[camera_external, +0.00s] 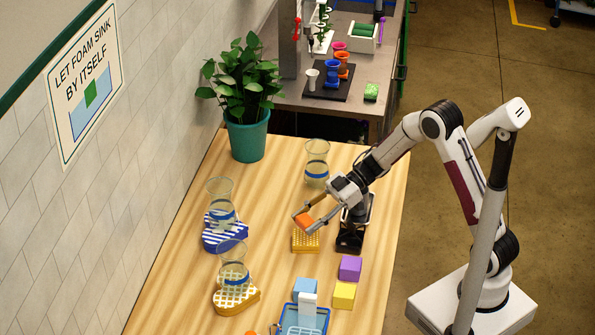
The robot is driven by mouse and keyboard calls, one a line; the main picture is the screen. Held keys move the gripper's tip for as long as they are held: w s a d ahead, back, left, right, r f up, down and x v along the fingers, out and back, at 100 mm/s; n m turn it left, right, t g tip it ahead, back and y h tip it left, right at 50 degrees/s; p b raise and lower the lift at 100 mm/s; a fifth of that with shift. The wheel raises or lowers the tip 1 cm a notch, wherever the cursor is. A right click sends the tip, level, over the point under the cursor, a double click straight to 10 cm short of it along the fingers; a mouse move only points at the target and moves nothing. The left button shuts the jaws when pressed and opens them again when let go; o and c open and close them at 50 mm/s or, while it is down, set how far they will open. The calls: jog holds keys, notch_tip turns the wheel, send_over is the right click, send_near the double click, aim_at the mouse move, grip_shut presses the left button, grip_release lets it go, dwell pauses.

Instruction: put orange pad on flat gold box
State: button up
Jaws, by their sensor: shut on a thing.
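The orange pad (303,220) is a small block held between the fingertips of my gripper (305,222). My gripper is shut on it and reaches down from the upper right. The flat gold box (305,242) has a dotted top and lies on the wooden table just below the pad in the picture. The pad appears to be above the box's far edge. I cannot tell from this one view how large the gap is, or whether they touch.
A black stand (350,240) is right of the gold box. Purple (350,268), yellow (344,295) and blue (304,287) blocks lie nearer the front, by a blue basin (322,316). Glass vases (221,194) stand left and behind; a potted plant (247,138) is at the back.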

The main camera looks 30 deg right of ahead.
aim_at(307, 236)
jog(key=shift+f, duration=1.85)
jog(key=shift+f, duration=0.1)
jog(key=o, duration=1)
jog(key=shift+v, duration=6.05)
jog(key=shift+w, duration=0.1)
